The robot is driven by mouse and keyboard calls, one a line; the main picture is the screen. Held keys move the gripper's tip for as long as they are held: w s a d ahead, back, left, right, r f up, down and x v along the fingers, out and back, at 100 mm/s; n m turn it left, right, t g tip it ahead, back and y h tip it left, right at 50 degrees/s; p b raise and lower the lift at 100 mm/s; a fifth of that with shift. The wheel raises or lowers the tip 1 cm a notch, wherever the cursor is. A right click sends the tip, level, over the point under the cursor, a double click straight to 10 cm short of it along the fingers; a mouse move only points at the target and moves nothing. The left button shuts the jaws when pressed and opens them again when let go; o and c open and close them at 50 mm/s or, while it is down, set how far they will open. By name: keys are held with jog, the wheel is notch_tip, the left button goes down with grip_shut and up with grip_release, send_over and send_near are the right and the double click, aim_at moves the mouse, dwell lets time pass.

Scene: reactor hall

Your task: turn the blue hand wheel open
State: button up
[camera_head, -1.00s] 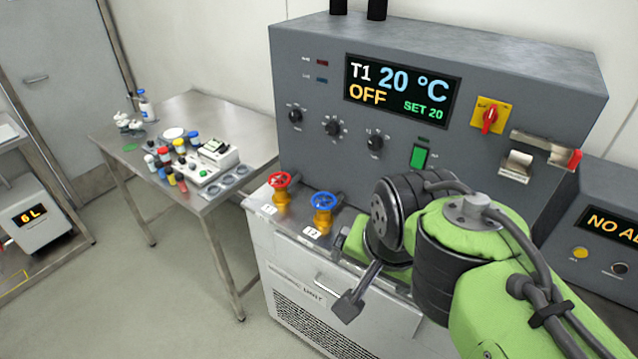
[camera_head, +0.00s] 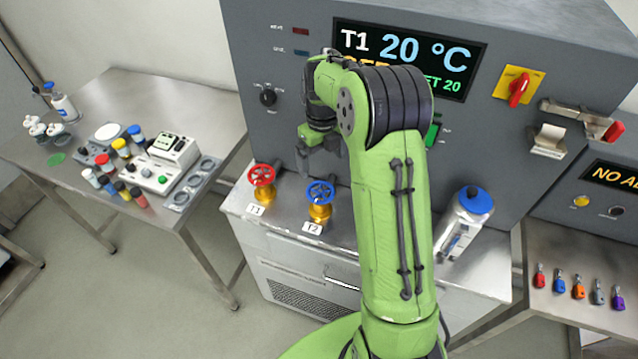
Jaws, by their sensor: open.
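The blue hand wheel (camera_head: 320,192) sits on a brass valve body (camera_head: 320,211) on the metal top of the cabinet, behind a label reading T2 (camera_head: 312,227). My gripper (camera_head: 319,160) hangs above and slightly behind the blue wheel in the picture, pointing down, with its fingers apart and nothing visible between them. It appears clear of the wheel, though the exact gap is hard to tell. My green arm covers part of the panel and the cabinet top to the right of the wheel.
A red hand wheel (camera_head: 262,175) labelled T1 stands close to the left. The grey control panel (camera_head: 262,60) rises behind. A side table (camera_head: 140,88) with vials is at left.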

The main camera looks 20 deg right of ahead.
aim_at(320, 190)
jog(key=f, duration=1.1)
jog(key=shift+w+a+f, duration=0.1)
jog(key=shift+w+f, duration=0.2)
jog(key=shift+c, duration=0.5)
jog(key=shift+r, duration=0.1)
jog(key=c, duration=0.8)
jog(key=shift+o, duration=0.2)
